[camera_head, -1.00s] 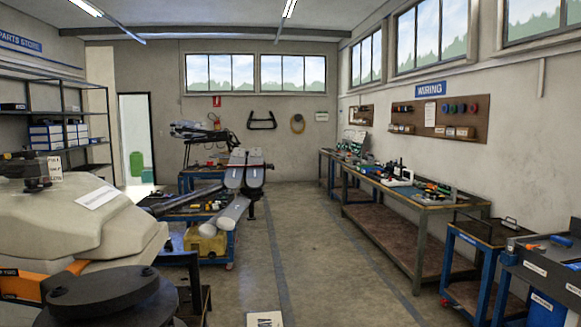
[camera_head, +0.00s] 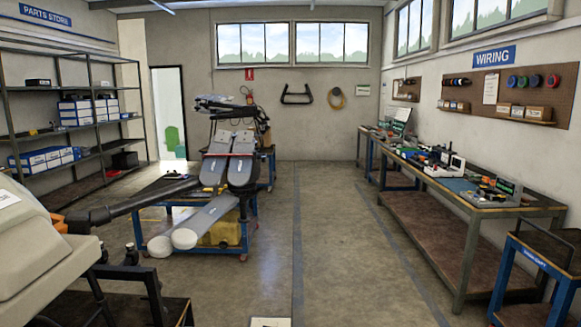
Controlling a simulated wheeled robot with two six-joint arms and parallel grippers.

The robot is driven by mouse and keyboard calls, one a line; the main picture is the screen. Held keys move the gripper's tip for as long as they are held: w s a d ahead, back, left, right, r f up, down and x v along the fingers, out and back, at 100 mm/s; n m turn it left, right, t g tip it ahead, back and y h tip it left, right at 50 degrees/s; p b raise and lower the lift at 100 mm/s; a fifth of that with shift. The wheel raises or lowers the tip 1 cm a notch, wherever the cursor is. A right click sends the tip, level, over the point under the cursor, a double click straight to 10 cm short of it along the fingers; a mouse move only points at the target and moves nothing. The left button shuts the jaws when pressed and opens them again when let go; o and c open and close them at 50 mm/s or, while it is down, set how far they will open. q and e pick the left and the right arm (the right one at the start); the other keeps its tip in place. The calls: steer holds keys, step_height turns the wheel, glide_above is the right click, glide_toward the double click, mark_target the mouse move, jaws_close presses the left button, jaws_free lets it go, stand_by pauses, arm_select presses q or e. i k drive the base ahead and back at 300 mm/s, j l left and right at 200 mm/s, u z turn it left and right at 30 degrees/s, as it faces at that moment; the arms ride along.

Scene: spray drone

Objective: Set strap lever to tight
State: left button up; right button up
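A large beige tank-like body (camera_head: 30,250) fills the lower left edge in the head view and is cut off by the frame. A small orange piece (camera_head: 57,222) shows at its far side, next to a dark tube (camera_head: 130,205) that reaches to the right. I cannot make out a strap lever. Neither of my grippers is in view.
A blue cart (camera_head: 250,232) with long grey parts and a yellow box stands ahead, left of centre. Shelves (camera_head: 75,108) line the left wall. A workbench (camera_head: 455,225) and a smaller blue cart (camera_head: 535,262) stand on the right. The floor (camera_head: 325,250) between is open.

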mark_target(263, 156)
steer(key=i+j, duration=0.55)
steer(key=i, duration=0.25)
steer(key=i+j+z, duration=0.1)
steer(key=i+z, duration=0.25)
steer(key=i+j+z, duration=0.3)
steer(key=i, duration=0.3)
steer(key=i+j+z, duration=0.35)
steer(key=i+l, duration=0.05)
